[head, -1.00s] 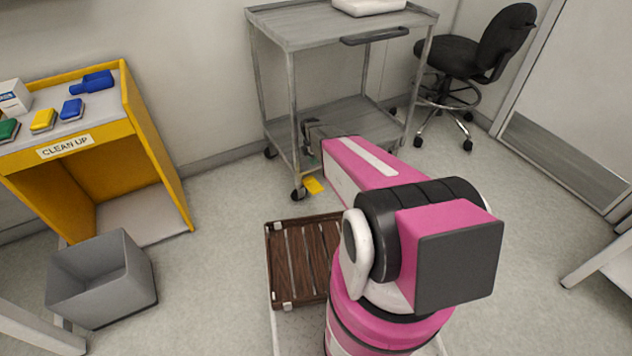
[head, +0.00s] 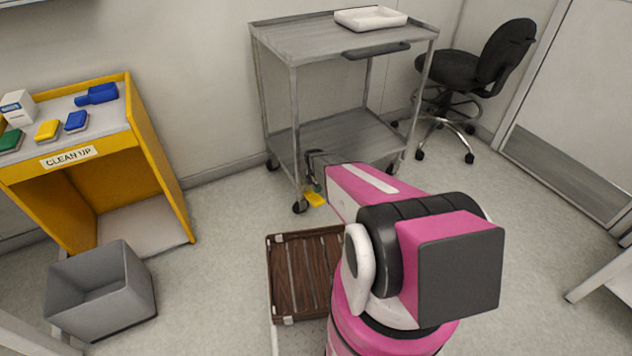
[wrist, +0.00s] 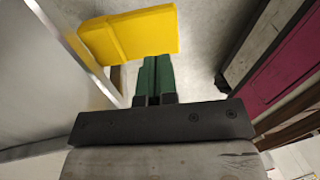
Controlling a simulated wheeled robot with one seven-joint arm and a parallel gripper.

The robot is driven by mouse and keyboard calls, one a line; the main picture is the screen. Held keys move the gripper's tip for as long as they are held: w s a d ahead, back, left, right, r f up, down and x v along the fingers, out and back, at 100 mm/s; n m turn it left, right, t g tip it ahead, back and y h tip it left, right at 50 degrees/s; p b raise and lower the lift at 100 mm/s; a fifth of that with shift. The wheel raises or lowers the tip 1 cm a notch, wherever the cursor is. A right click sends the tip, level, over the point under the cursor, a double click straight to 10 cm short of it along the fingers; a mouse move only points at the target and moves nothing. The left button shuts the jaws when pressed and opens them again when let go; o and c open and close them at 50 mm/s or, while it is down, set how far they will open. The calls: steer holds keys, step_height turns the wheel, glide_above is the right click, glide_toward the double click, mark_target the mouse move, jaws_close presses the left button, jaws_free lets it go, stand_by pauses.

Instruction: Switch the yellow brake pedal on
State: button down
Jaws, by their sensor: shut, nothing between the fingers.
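The yellow brake pedal (head: 314,199) sits low by the front caster of the grey metal cart (head: 345,135), just above the floor. In the wrist view the pedal (wrist: 130,35) is a large yellow plate just beyond my fingertips. My gripper (head: 317,187) is partly hidden in the head view behind my own arm and reaches down beside the cart's front leg. In the wrist view my gripper (wrist: 154,62) has its green fingers shut together with nothing between them. The tips lie very near the pedal's lower edge; I cannot tell whether they touch.
A white tray (head: 371,18) stands on the cart's top. A yellow clean-up station (head: 160,150) and a grey bin (head: 100,295) are at the left. A brown slatted crate (head: 300,275) lies in front of me. A black chair (head: 480,60) stands back right. Floor between is clear.

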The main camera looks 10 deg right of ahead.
mark_target(319, 201)
steer(key=shift+s+d+f, duration=0.1)
steer(key=shift+s+f, duration=0.05)
steer(key=shift+f, duration=0.65)
steer(key=shift+s+f, duration=0.2)
steer(key=shift+f, duration=0.65)
steer(key=shift+s+d+f, duration=0.1)
steer(key=shift+s+f, duration=0.05)
steer(key=shift+f, duration=0.65)
steer(key=shift+s+d+f+t, duration=0.1)
steer(key=shift+s+f+t, duration=0.35)
steer(key=shift+f+t, duration=0.2)
steer(key=shift+s+f+t+y, duration=0.15)
steer(key=shift+f+t+y, duration=0.25)
steer(key=shift+f+t, duration=0.65)
steer(key=shift+t, duration=0.2)
steer(key=shift+f, duration=0.6)
